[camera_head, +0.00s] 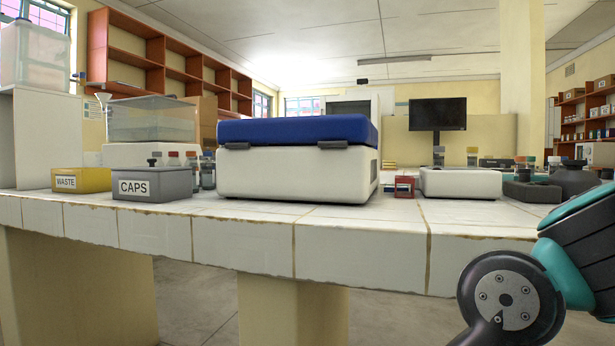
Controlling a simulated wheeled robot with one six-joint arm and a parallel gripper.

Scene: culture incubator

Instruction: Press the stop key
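A white box-shaped device with a blue lid (297,131) stands on the tiled bench in the middle of the head view. The lid is down, and two dark latches show on its front edge. Its white front face (290,176) looks plain. I cannot make out a stop key on it or on any other device. My gripper is out of the picture; only dark and teal links of my arm show at the lower right, in front of the bench.
The tiled bench (370,262) spans the view. Left of the device are a grey CAPS bin (160,187), a yellow WASTE bin (84,180) and several bottles. Right are a small red item (404,188) and a low white box (460,184). The bench's front strip is mostly clear.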

